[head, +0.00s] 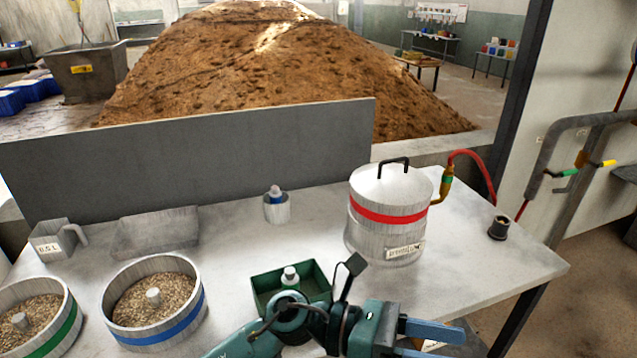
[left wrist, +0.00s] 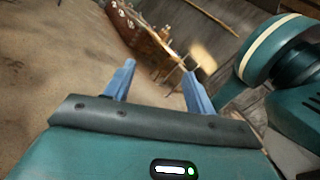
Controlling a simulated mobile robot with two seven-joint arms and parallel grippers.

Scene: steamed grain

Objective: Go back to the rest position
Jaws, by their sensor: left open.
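My left arm comes in at the bottom of the head view, over the front part of the table (head: 500,265). Its left gripper (head: 437,341) points right, near the table's front edge, with two blue fingers. In the left wrist view the two fingers (left wrist: 158,82) stand apart with nothing between them. Beyond them are brown floor and blurred furniture. My right gripper is in neither view.
A lidded metal steamer (head: 388,222) with a red band stands behind the gripper. A green tray (head: 262,290) is partly behind my arm. Two grain pots, blue-banded (head: 155,335) and green-banded (head: 62,338), stand at left. The table's right part is mostly clear.

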